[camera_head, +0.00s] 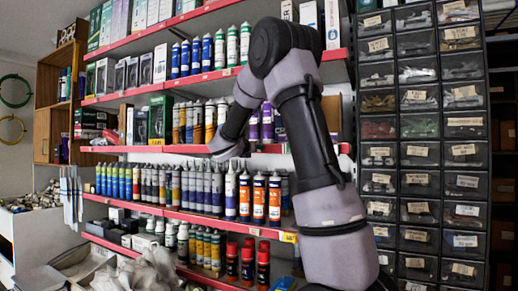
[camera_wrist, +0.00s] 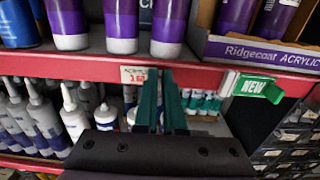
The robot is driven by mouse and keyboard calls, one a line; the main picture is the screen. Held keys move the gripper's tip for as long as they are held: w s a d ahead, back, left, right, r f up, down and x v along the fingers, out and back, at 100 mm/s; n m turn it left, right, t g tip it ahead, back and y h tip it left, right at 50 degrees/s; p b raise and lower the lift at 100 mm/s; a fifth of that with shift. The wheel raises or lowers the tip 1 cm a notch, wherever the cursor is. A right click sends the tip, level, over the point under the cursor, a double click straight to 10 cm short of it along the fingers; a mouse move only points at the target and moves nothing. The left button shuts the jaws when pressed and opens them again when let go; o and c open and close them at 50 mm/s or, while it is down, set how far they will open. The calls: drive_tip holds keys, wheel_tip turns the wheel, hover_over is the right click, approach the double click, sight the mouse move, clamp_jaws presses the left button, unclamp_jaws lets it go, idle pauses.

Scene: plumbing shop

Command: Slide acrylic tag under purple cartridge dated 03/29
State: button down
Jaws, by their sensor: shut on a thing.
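In the wrist view, my gripper (camera_wrist: 163,75) has its two teal fingers close together at the red shelf edge, shut on the small white acrylic tag (camera_wrist: 134,75). The tag shows left of the fingers, with red print below its top line; the fingers cover part of it. Just above stand purple cartridges with white bases: one left (camera_wrist: 66,22), one in the middle (camera_wrist: 121,24) and one right (camera_wrist: 168,26). The tag lies below the middle one. No date is readable on them. In the head view, purple cartridges (camera_head: 267,122) stand beside my arm, and the fingertips are hidden.
The red shelf edge (camera_wrist: 60,67) runs across the wrist view. A green "NEW" tag (camera_wrist: 252,85) sticks out from it at right. A "Ridgecoat ACRYLIC" box (camera_wrist: 265,52) holds more purple cartridges. White-nozzled cartridges (camera_wrist: 72,118) fill the shelf below. Labelled drawers (camera_head: 420,150) stand at right.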

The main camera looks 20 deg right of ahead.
drive_tip(key=w+a, duration=0.7)
drive_tip(key=w, duration=0.2)
drive_tip(key=c, duration=1)
unclamp_jaws()
drive_tip(key=v, duration=1)
drive_tip(key=shift+s+a, duration=0.25)
drive_tip(key=shift+a, duration=0.05)
